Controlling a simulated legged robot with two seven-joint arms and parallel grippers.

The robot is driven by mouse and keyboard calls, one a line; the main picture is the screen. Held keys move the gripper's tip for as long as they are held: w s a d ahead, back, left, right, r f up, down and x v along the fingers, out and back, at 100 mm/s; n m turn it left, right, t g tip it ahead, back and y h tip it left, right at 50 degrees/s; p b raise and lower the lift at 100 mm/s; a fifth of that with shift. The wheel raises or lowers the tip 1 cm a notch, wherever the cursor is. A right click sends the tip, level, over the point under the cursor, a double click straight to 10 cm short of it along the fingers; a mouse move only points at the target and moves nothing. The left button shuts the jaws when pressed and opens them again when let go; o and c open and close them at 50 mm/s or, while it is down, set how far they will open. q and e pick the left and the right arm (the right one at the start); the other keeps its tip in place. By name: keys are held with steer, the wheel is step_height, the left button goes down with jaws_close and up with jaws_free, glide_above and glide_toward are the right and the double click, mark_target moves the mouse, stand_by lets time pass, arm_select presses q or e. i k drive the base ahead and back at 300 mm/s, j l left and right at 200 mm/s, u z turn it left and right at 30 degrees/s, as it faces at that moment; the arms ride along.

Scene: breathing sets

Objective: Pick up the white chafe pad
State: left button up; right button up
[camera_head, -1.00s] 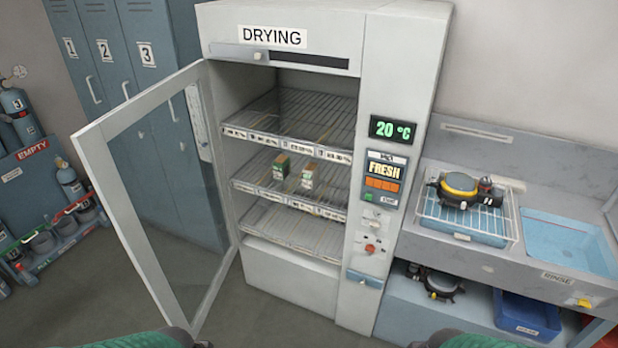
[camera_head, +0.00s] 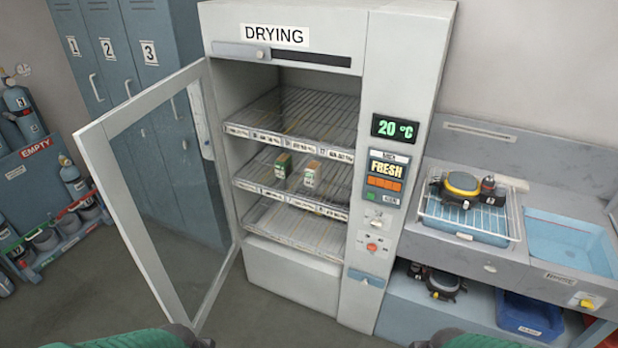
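I cannot pick out a white chafe pad for certain in the head view. Two small items stand on the middle rack of the open drying cabinet (camera_head: 290,305): a green and orange one (camera_head: 282,166) and a whitish one with orange and green marks (camera_head: 311,174). They are too small to identify. Only green parts of my two arms show at the bottom edge, left and right. Both grippers are out of the picture, and the visible arm parts are well short of the cabinet racks.
The cabinet's glass door (camera_head: 160,190) is swung open to the left. A wire drying tray (camera_head: 437,212) with a black and yellow device (camera_head: 461,186) sits beside a rinse basin (camera_head: 570,245) at right. A blue bin (camera_head: 528,318) is below. Lockers (camera_head: 160,90) stand behind. Floor before the cabinet is clear.

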mark_target(312, 171)
steer(key=i+l+u, duration=0.1)
steer(key=i+u, duration=0.25)
steer(key=i, duration=1.65)
